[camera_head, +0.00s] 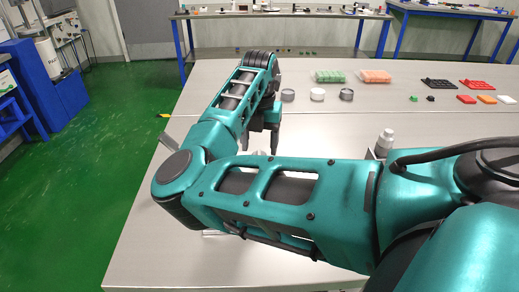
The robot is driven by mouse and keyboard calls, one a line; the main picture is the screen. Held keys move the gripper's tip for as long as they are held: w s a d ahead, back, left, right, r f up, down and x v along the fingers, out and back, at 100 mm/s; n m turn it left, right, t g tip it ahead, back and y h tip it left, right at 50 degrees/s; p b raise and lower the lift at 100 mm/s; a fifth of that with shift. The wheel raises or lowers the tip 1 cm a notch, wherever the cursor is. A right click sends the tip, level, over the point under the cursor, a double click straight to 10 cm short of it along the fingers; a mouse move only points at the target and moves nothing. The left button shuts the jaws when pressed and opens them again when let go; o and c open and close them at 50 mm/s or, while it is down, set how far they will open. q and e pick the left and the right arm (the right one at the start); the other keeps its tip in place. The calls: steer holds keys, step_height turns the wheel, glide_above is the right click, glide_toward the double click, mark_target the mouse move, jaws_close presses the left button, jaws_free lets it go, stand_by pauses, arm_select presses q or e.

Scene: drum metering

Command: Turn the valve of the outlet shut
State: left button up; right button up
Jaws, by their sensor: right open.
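My right arm comes in from the right and bends back over the table. Its gripper (261,145) points down over the table and is open, with its two dark fingers apart. A small pale thing (259,153) shows just below the fingers, mostly hidden by my arm; I cannot tell what it is. I cannot make out the outlet or its valve; my arm covers much of the near table. My left gripper is not in view.
On the metal table (140,250) stand a grey-white bottle (385,143) and several short round pieces (317,95). Green (329,77) and orange (376,76) blocks, a black tray (440,84) and a red tray (478,84) lie farther back. The table's left front is clear.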

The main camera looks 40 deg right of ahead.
steer(key=shift+f, duration=1.2)
steer(key=shift+c, duration=0.5)
steer(key=c, duration=1)
steer(key=shift+o, duration=0.2)
